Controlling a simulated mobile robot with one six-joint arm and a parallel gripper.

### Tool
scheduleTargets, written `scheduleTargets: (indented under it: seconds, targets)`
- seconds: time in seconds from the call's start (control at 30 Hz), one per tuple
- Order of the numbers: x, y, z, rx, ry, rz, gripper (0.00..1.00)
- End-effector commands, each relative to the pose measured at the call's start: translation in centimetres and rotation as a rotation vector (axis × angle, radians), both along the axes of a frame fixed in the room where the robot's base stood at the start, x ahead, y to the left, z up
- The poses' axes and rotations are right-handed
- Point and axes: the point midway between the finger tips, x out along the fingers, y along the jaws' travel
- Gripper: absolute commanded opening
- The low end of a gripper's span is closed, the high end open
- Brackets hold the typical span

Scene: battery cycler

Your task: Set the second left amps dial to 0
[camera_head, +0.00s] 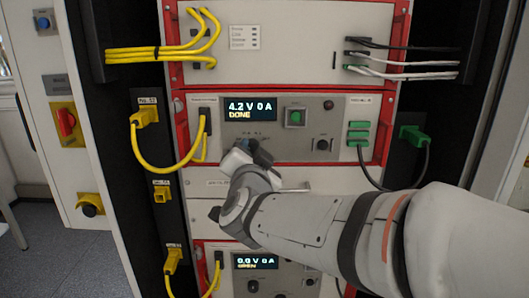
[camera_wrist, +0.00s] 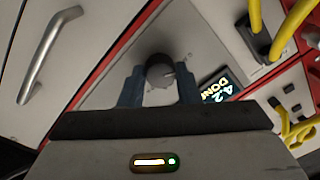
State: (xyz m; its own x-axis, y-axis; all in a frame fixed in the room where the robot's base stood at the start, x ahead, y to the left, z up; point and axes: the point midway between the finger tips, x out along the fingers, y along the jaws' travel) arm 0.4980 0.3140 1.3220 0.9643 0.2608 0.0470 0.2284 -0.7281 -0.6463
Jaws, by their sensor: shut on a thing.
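The upper cycler unit's display (camera_head: 250,109) reads "4.2 V 0 A" and "DONE"; part of the display also shows in the wrist view (camera_wrist: 217,92). In the wrist view a round dark grey dial (camera_wrist: 160,70) with a light pointer mark sits between the two blue-grey fingers of my gripper (camera_wrist: 159,90). The fingers are shut on the dial, one on each side. In the head view my gripper (camera_head: 255,149) is against the panel just below the display and hides the dial.
A green button (camera_head: 296,117) and a dark knob (camera_head: 323,145) are right of the display. Yellow cables (camera_head: 152,165) hang at the left, green connectors (camera_head: 358,133) sit at the right. A drawer handle (camera_wrist: 47,55) shows in the wrist view. A lower display (camera_head: 256,262) reads "0.0 V 0 A" and "OPEN".

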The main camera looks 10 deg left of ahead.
Motion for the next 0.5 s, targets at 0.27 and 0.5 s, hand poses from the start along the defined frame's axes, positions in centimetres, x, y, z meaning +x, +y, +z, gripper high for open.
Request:
scheduleTargets:
  seconds: [0.27, 0.5]
  targets:
    - [0.01, 0.01, 0.04, -0.001, -0.002, 0.000, 0.32]
    - [0.00, 0.01, 0.00, 0.000, 0.000, 0.000, 0.51]
